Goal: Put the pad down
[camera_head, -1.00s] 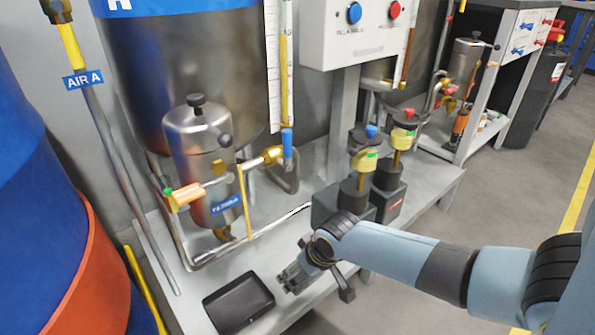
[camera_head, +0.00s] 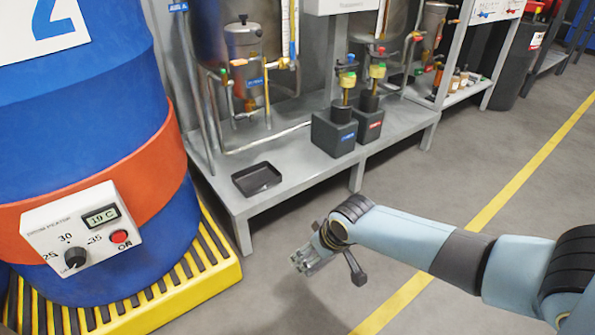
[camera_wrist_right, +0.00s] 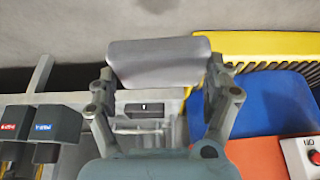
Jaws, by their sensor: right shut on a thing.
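My right gripper (camera_head: 306,262) is over the open floor in front of the grey bench, apart from it. In the right wrist view its two fingers (camera_wrist_right: 158,92) are shut on a smooth grey pad (camera_wrist_right: 158,62), which spans the gap between the fingertips. In the head view the pad cannot be made out at the fingertips. My left gripper is in no view.
The grey bench (camera_head: 290,183) carries a black tray (camera_head: 257,178), two dark blocks with valves (camera_head: 334,134) and a metal tank. A blue and orange drum (camera_head: 95,130) stands on a yellow slatted pallet (camera_head: 215,262) at left. Floor at right is clear.

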